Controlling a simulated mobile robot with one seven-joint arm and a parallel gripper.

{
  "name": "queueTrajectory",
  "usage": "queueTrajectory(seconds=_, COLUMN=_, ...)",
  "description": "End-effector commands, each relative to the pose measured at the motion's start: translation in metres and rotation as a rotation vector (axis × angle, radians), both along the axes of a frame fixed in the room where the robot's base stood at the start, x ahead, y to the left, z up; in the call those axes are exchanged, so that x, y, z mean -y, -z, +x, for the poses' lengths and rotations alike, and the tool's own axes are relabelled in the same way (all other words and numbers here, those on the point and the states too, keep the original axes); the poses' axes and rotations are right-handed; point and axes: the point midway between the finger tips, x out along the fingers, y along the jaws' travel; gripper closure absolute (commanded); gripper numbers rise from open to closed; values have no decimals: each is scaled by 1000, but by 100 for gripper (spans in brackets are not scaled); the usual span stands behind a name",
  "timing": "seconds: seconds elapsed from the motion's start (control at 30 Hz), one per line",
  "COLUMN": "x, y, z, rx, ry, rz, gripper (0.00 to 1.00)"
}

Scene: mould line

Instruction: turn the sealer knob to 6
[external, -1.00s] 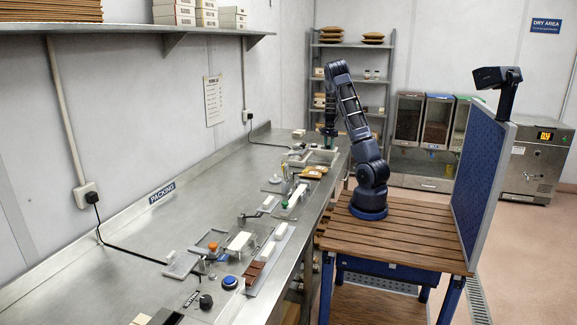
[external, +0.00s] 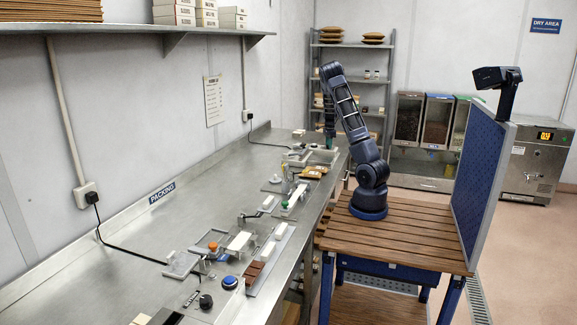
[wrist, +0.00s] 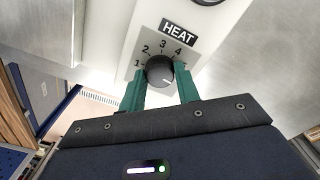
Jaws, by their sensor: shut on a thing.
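The sealer knob (wrist: 160,71) is a dark round knob on a grey dial plate under a black HEAT label (wrist: 178,33) in the wrist view. Numbers 1 to 4 show around it; the higher numbers are hidden behind my right finger. A pale mark shows on the knob's lower right, towards that finger. My gripper (wrist: 159,73) has its green fingers on both sides of the knob and is shut on it. In the external view my gripper (external: 330,138) is low over the sealer (external: 320,157) at the bench's far end; the knob is too small to see there.
The steel bench (external: 150,225) runs along the wall. Nearer the camera it holds trays, moulds, a blue button (external: 229,282) and another black knob (external: 206,301). A brown packet (external: 313,172) lies close in front of the sealer.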

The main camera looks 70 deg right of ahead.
Motion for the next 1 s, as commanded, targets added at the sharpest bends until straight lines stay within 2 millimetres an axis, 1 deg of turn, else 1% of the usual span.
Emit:
queueTrajectory(seconds=0.37, x=0, y=0, z=1, rx=1, ry=3, rz=-1, gripper=91)
queueTrajectory(seconds=0.4, x=0, y=0, z=1, rx=1, ry=3, rz=-1, gripper=66)
queueTrajectory(seconds=0.47, x=0, y=0, z=1, rx=1, ry=3, rz=-1, gripper=54)
queueTrajectory(seconds=0.5, x=0, y=0, z=1, rx=1, ry=3, rz=-1, gripper=46)
queueTrajectory(seconds=0.83, x=0, y=-2, z=0, rx=1, ry=3, rz=-1, gripper=46)
queueTrajectory(seconds=0.93, x=0, y=-9, z=1, rx=2, ry=1, rz=-1, gripper=46)
queueTrajectory(seconds=1.0, x=0, y=-18, z=1, rx=2, ry=0, rz=-2, gripper=46)
